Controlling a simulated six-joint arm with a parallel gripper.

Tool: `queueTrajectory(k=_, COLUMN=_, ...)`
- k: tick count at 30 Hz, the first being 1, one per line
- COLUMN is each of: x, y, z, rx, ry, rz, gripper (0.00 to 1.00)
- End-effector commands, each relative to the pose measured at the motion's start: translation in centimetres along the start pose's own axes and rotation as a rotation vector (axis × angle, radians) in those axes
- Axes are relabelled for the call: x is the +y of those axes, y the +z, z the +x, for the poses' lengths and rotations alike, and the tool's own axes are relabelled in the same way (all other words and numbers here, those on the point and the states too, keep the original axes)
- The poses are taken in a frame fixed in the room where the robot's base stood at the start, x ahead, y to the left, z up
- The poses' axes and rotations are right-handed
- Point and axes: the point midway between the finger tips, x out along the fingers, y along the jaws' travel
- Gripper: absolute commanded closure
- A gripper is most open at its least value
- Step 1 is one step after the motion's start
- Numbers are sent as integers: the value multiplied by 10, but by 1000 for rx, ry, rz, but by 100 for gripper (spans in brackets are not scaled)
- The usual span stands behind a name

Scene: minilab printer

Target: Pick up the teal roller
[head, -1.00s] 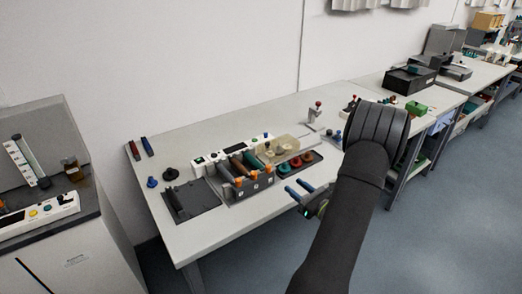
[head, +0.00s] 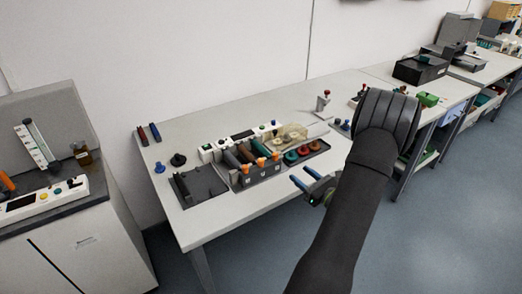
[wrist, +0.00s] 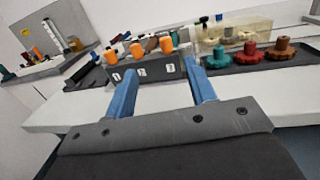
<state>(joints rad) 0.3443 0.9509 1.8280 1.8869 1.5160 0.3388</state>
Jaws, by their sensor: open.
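A dark rack (head: 262,172) on the bench holds several rollers with orange ends side by side. One roller in it looks dark teal or grey (head: 259,150), but its colour is hard to tell at this size. In the wrist view the rack's labelled front (wrist: 150,72) faces me, and the roller bodies are mostly hidden behind the orange ends. My gripper (head: 305,178) is open and empty, in front of the rack and to its right, by the bench's front edge. Its two blue fingers are spread apart in the wrist view (wrist: 160,72), pointing towards the rack.
A tray with teal, red and brown star knobs (wrist: 250,53) stands right of the rack. A dark plate (head: 203,190) lies left of it. A white control strip (head: 209,153) and a clear yellowish box (head: 291,134) are behind. A grey machine (head: 45,195) stands far left.

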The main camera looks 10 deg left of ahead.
Motion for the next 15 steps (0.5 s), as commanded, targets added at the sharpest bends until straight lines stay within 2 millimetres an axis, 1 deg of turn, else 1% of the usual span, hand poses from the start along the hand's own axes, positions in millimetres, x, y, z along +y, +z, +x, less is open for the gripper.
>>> queueTrajectory(k=2, x=8, y=1, z=10, rx=24, ry=57, rz=-52, gripper=49)
queueTrajectory(k=5, x=25, y=3, z=29, rx=79, ry=196, rz=-191, gripper=49)
queueTrajectory(k=6, x=34, y=3, z=38, rx=108, ry=269, rz=-268, gripper=49)
queueTrajectory(k=10, x=61, y=2, z=61, rx=192, ry=531, rz=-568, gripper=49)
queueTrajectory(k=12, x=71, y=1, z=70, rx=228, ry=670, rz=-742, gripper=49)
queueTrajectory(k=14, x=76, y=2, z=76, rx=253, ry=788, rz=-896, gripper=49)
queueTrajectory(k=15, x=78, y=2, z=81, rx=266, ry=865, rz=-1001, gripper=49)
